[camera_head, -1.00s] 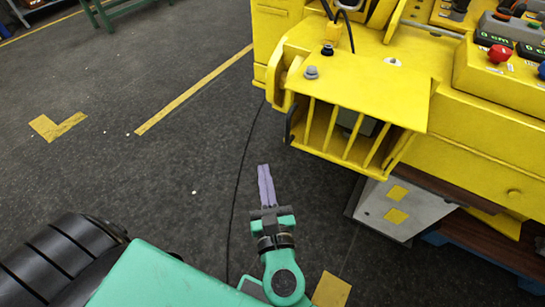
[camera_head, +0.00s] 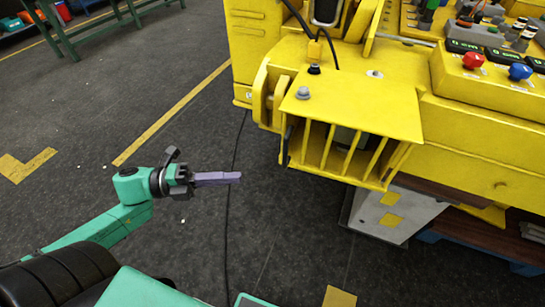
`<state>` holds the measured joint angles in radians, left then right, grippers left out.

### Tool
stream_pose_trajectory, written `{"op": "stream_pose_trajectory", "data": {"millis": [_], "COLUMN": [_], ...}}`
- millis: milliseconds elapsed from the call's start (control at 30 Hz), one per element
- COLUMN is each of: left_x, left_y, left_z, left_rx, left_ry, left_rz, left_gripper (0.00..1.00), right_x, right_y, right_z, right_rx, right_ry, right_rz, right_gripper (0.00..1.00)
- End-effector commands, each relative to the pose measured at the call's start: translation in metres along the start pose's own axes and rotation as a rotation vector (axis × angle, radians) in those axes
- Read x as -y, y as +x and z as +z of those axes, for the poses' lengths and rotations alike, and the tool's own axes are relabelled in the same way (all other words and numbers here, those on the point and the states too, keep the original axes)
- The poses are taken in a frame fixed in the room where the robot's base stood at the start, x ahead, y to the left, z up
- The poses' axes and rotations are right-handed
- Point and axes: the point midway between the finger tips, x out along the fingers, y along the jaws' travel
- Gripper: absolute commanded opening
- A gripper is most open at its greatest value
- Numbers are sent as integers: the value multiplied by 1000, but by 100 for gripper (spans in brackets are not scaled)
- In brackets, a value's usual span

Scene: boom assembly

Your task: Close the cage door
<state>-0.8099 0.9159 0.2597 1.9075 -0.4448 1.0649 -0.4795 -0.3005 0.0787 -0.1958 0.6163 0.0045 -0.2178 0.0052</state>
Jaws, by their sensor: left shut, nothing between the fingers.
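The yellow cage (camera_head: 352,108) sticks out from the yellow machine, with a flat plate on top and upright yellow bars (camera_head: 349,157) on its front. A dark strip, perhaps a handle, shows at the left edge of the bars. I cannot tell from this view which part is the door or how far it stands open. My left gripper (camera_head: 239,177) is shut and empty, its purple fingers pointing right toward the cage. A gap of floor lies between the fingertips and the cage. My right gripper is not in view.
A control panel with a red button (camera_head: 473,60) and a blue button (camera_head: 520,72) is at the upper right. A grey box (camera_head: 388,214) stands below the cage. A black cable (camera_head: 229,220) runs along the floor. Dark floor to the left is mostly free.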

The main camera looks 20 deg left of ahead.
Motion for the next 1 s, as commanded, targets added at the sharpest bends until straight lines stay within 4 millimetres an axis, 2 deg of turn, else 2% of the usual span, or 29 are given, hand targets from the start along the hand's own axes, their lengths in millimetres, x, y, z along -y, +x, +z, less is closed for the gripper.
{"op": "stream_pose_trajectory", "data": {"millis": [467,600,700,1000], "left_x": [1,0,0,-1], "left_y": [96,99,101,102], "left_z": [4,28,37,41], "left_rx": [6,10,9,8], "left_ry": [1,-1,-2,-6], "left_rz": [-4,-1,-2,-1], "left_gripper": [0,0,0,0], "right_x": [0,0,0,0], "right_y": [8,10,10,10], "right_z": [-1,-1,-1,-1], "right_rx": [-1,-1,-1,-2], "right_ry": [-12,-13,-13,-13], "right_rz": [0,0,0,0], "right_gripper": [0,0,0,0]}}
